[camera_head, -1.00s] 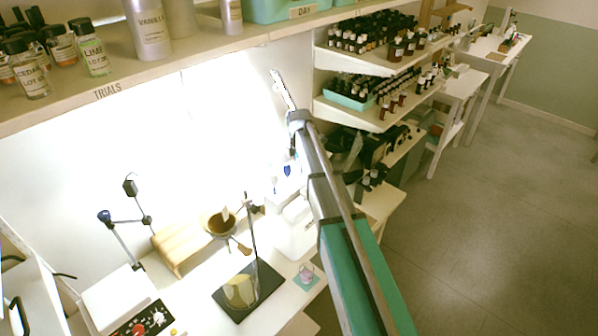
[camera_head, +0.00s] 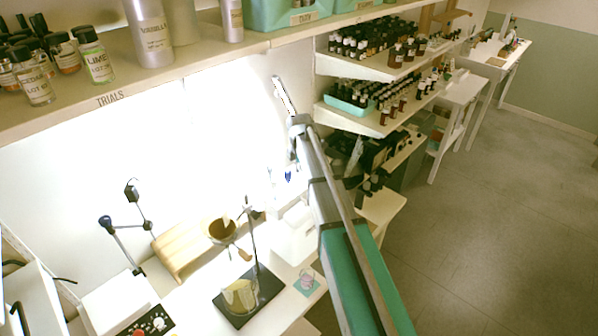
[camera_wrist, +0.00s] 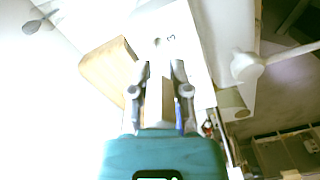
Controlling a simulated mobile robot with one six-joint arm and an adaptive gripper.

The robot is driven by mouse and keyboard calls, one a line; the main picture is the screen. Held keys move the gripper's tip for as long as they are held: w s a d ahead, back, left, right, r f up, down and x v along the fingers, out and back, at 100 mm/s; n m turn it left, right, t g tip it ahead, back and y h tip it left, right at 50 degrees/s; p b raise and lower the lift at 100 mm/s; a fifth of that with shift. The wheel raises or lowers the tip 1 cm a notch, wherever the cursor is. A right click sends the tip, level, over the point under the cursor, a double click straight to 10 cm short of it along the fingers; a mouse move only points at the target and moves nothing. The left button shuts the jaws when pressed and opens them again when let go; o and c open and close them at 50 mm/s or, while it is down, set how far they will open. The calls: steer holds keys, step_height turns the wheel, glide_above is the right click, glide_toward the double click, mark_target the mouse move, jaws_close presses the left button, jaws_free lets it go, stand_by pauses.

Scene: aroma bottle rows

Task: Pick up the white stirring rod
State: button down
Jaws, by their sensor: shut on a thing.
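My gripper (camera_wrist: 165,68) shows in the wrist view with its two grey fingers drawn in close around a pale, slender thing at the tips. This is the white stirring rod (camera_wrist: 158,50); only a small part of it stands out, as the light behind it is very bright. In the head view my arm reaches up over the bench towards the lit wall. The gripper and the rod cannot be made out clearly there.
A wooden riser (camera_head: 185,247), a brown bowl (camera_head: 222,230) and a dark stand plate (camera_head: 248,294) with a glass beaker (camera_head: 239,296) occupy the bench. A shelf (camera_head: 140,90) with bottles runs above. Bottle racks (camera_head: 385,122) stand right; the floor beyond is clear.

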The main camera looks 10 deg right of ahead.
steer(key=shift+r+p, duration=4.65)
steer(key=shift+r, duration=0.15)
steer(key=shift+s, duration=0.1)
